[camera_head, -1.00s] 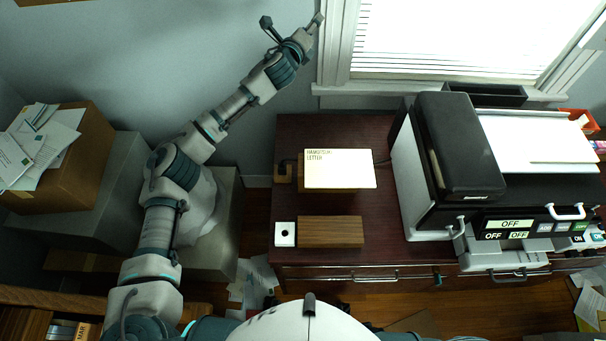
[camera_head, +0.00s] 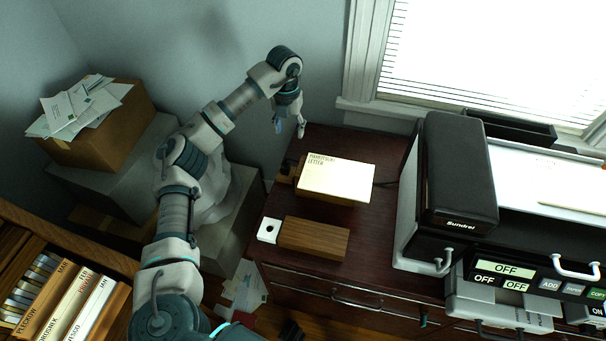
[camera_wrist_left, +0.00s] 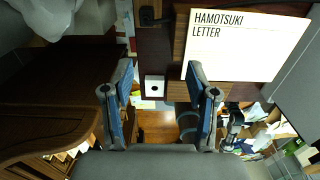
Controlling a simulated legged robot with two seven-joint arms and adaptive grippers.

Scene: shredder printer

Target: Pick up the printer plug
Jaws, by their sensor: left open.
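A small dark plug (camera_head: 288,166) sits at a wooden block at the left rear of the dark desk, just left of the box with the Hamotsuki letter. It also shows at the top of the left wrist view (camera_wrist_left: 149,16). My left gripper (camera_head: 289,127) is open and empty, above and behind the plug near the wall, pointing down. In the left wrist view its two blue-padded fingers (camera_wrist_left: 160,72) are spread apart, with the plug beyond their tips. A dark cable (camera_head: 386,184) shows between the letter box and the printer (camera_head: 455,180). My right gripper is out of view.
The Hamotsuki letter (camera_head: 336,176) lies on a wooden box beside the plug. In front are a white block with a dark hole (camera_head: 268,230) and a brown wooden block (camera_head: 314,238). The window sill (camera_head: 375,108) and wall are close behind.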

